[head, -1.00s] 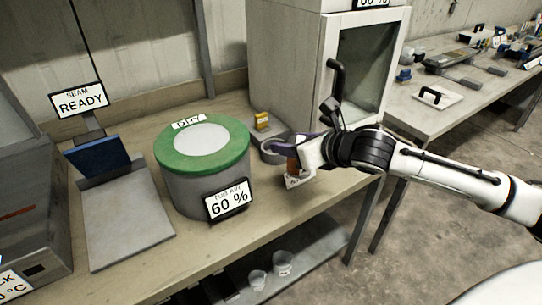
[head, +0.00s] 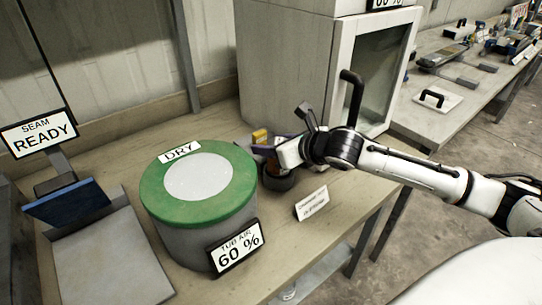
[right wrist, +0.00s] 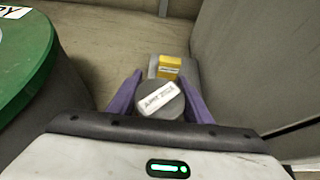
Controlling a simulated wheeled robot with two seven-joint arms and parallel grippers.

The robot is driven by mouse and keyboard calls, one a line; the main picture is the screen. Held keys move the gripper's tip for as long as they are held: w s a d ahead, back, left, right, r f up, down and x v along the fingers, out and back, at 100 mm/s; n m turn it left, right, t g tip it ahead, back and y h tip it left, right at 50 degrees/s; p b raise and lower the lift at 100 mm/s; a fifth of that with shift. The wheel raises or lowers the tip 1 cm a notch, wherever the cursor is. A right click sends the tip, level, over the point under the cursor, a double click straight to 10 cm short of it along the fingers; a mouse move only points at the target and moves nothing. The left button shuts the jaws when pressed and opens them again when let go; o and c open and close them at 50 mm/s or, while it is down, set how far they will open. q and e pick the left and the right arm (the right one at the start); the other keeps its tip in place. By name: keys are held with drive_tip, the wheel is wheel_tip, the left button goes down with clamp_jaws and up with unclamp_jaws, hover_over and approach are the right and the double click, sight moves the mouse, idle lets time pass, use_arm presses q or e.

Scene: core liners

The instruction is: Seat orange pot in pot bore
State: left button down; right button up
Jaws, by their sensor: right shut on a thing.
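My right gripper (head: 266,153) has purple fingers and is shut on the pot. In the right wrist view, a round grey top with a white printed label (right wrist: 160,98) sits between the two purple fingers (right wrist: 158,100). In the head view, a little of the orange-brown pot (head: 271,166) shows below the fingers. The dark round pot bore (head: 281,181) is directly beneath, partly covered by the gripper. I cannot tell whether the pot is inside the bore or just above it. My left gripper is not in view.
A green-topped tub (head: 160,200) marked DRY stands close to the left. A yellow block (head: 260,136) sits just behind the gripper. A grey cabinet (head: 285,65) rises behind and to the right. A white label card (head: 311,204) stands near the bench's front edge.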

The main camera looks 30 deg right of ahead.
wheel_tip(320, 180, down, 3)
drive_tip(key=shift+r, duration=0.1)
drive_tip(key=shift+f, duration=0.25)
drive_tip(key=o, duration=1.2)
drive_tip(key=shift+f, duration=0.1)
drive_tip(key=shift+c, duration=0.2)
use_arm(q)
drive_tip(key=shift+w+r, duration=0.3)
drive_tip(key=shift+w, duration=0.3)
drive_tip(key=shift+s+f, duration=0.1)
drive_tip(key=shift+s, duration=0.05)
use_arm(e)
drive_tip(key=shift+s+d+r, duration=0.1)
drive_tip(key=shift+s+r, duration=0.1)
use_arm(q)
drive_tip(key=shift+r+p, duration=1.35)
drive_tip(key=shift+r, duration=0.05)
use_arm(e)
drive_tip(key=v, duration=1.1)
drive_tip(key=shift+s+r, duration=0.15)
drive_tip(key=shift+s, duration=0.05)
